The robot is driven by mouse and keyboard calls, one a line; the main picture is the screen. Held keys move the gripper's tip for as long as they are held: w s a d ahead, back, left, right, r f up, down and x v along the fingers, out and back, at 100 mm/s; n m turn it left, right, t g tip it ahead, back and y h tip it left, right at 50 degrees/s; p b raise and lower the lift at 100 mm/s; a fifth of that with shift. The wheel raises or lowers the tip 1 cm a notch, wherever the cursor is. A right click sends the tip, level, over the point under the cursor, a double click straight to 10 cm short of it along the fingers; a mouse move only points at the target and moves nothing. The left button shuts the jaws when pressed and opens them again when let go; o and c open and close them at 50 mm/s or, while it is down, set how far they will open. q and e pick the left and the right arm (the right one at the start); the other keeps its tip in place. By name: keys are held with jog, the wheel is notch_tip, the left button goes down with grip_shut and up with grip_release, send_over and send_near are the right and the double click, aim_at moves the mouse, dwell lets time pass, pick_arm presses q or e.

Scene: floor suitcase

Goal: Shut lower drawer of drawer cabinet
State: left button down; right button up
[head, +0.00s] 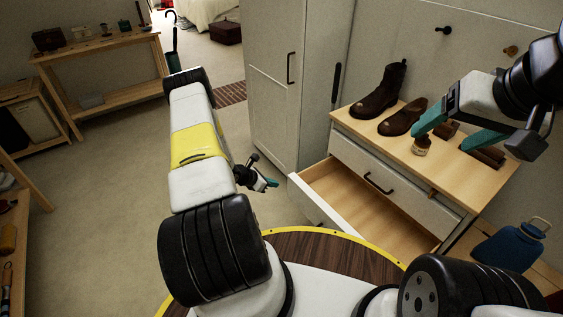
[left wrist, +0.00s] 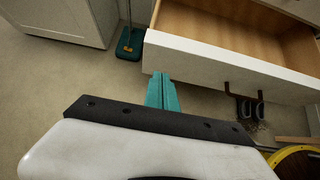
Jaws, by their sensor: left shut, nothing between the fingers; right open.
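The drawer cabinet (head: 348,155) is white with a wooden top. Its upper drawer (head: 385,180) is shut. Its lower drawer (head: 318,204) stands pulled out and looks empty inside; it also shows in the left wrist view (left wrist: 205,63), with a dark handle on its front. My left gripper (head: 268,184) is shut and empty, low by the far front corner of the lower drawer. In the left wrist view its teal fingers (left wrist: 162,92) lie just outside the drawer front; I cannot tell whether they touch it. My right gripper (head: 458,130) is open above the cabinet top.
Brown shoes (head: 384,92), a small jar (head: 422,145) and brushes stand on the cabinet top. A tall white wardrobe (head: 285,80) is behind the drawer. A blue bottle-like container (head: 512,245) is at the right. The floor to the left is clear.

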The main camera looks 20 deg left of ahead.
aim_at(293, 182)
pick_arm(q)
jog(key=w+d+f, duration=0.2)
jog(key=w, duration=0.1)
jog(key=w+d+f, duration=0.1)
jog(key=w+d, duration=0.1)
jog(key=shift+f, duration=0.15)
jog(key=shift+w+d, duration=0.35)
jog(key=shift+w, duration=0.2)
